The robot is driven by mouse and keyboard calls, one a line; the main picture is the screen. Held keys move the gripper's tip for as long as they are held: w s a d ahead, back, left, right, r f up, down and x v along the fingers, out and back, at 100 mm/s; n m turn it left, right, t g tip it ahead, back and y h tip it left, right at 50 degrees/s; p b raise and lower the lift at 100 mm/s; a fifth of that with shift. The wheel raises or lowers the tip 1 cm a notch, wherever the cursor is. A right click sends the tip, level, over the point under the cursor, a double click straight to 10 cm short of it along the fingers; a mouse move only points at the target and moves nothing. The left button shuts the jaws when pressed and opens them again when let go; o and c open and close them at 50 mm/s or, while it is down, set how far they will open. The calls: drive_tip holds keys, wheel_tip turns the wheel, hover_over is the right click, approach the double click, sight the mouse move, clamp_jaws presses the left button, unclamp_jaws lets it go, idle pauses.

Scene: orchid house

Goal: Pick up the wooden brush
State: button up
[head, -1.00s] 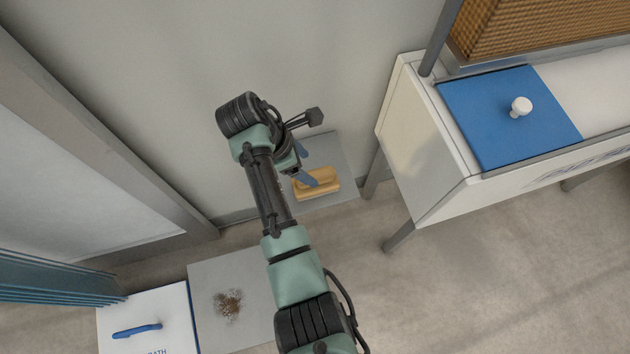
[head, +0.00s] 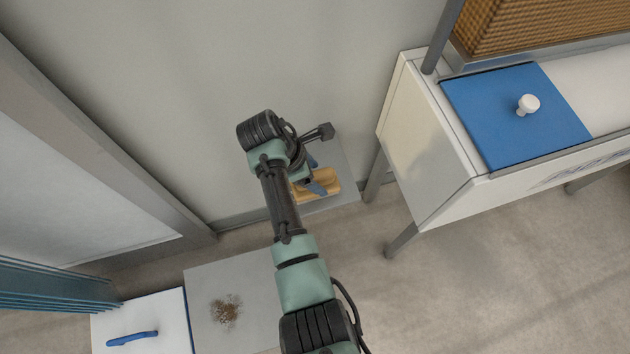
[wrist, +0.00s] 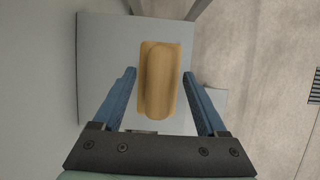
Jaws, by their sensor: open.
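The wooden brush (head: 318,186) is a tan block with a rounded top, lying on a grey square plate (head: 347,168) by the wall. In the head view my gripper (head: 314,176) hangs over it, and my arm hides part of the brush. In the wrist view the brush (wrist: 159,82) lies lengthwise between and partly ahead of the two blue fingers of my gripper (wrist: 160,90). The fingers are open, with a gap on each side of the brush. I cannot tell how far above it they are.
A white cabinet with a blue lid (head: 515,115) and white knob stands to the right, its grey leg (head: 376,172) close to the plate. A grey panel with a brown pile (head: 226,310) and a white box with a blue handle (head: 132,338) are at lower left. The wall is close behind.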

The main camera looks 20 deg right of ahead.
drive_tip(key=shift+f, duration=0.2)
idle(0.3)
clamp_jaws()
